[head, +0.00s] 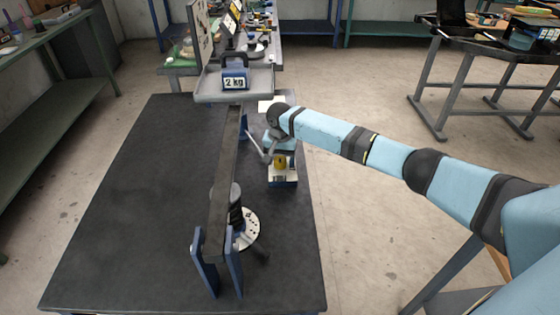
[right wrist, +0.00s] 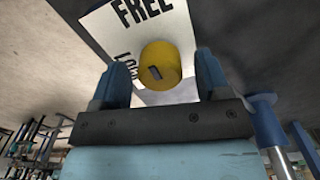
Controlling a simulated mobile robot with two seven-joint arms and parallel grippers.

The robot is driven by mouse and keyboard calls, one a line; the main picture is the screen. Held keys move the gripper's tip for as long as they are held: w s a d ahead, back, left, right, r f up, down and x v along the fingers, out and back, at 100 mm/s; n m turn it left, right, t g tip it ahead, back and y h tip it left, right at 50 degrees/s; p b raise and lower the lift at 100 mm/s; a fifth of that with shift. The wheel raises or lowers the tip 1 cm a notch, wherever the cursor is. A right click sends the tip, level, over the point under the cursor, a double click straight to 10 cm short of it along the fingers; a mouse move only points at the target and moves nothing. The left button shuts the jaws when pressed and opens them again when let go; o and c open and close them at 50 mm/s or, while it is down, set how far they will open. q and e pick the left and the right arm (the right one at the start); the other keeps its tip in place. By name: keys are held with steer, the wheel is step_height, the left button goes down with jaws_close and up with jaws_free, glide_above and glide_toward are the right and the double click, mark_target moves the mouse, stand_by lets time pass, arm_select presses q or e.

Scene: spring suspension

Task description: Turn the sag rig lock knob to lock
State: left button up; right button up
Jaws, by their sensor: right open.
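The yellow lock knob (head: 280,162) sits on a small stand with a white label, right of the long beam (head: 222,190) on the dark table. In the right wrist view the knob (right wrist: 165,58) shows a short dark mark on its face. Behind it is a white plate (right wrist: 110,30) reading FREE, with LOCK partly hidden at the lower left. I cannot tell which word the mark points at. My right gripper (right wrist: 162,72) is open, with a blue finger on each side of the knob and visible gaps; it also shows in the head view (head: 280,150). My left gripper is out of view.
A tray (head: 203,92) with a 2 kg weight (head: 235,80) is at the beam's far end. A spring (head: 236,215) and a round white dial (head: 245,232) are near the beam's blue bracket (head: 205,270). The table's left side is clear.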

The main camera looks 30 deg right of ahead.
steer(key=shift+f, duration=0.35)
steer(key=c, duration=0.9)
steer(key=shift+r, duration=0.1)
